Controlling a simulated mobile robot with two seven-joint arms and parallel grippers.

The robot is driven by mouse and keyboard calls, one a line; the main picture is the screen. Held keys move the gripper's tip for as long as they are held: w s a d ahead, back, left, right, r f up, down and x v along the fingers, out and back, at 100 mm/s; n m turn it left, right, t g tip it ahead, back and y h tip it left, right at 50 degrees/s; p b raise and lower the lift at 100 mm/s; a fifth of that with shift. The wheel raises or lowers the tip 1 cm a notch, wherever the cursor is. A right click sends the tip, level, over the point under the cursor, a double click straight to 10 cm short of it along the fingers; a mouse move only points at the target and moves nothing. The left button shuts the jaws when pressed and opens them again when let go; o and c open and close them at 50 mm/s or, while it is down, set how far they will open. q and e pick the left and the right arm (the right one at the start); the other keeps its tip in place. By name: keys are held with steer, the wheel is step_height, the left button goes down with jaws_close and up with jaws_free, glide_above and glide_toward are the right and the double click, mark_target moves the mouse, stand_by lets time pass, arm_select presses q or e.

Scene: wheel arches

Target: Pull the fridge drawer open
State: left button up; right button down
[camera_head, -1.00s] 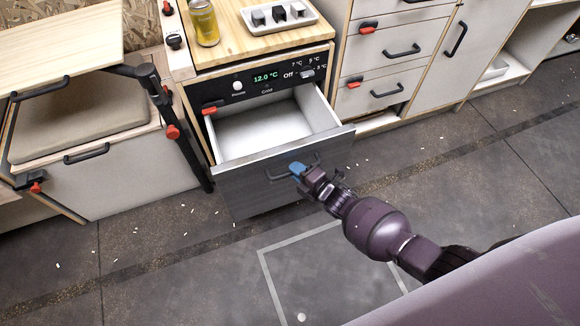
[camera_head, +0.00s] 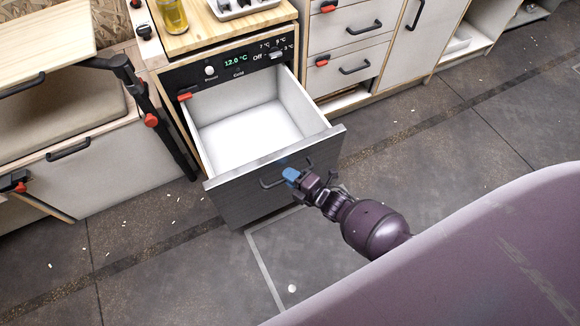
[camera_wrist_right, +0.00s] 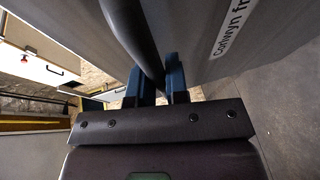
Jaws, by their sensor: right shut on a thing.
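The fridge drawer (camera_head: 268,190) has a dark front and a white, empty inside, and it stands well out from its cabinet in the head view. Its dark bar handle (camera_head: 272,184) is on the front face. My right gripper (camera_head: 291,175), with blue fingertips, is at the handle. In the right wrist view the dark handle (camera_wrist_right: 137,40) runs down between the two blue fingers (camera_wrist_right: 159,82), which are shut on it. The drawer front (camera_wrist_right: 205,35) fills the upper right there, with part of a printed label. My left gripper is not in view.
Above the drawer is a control panel (camera_head: 235,62) reading 12.0 °C, with a red latch (camera_head: 185,96) at its left. White drawers (camera_head: 345,65) stand to the right. The floor (camera_head: 170,265) in front is clear apart from small white bits.

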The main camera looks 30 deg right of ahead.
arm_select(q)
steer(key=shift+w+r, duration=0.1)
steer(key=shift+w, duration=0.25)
arm_select(e)
steer(key=c, duration=1.1)
jaws_free()
steer(key=shift+c, duration=0.2)
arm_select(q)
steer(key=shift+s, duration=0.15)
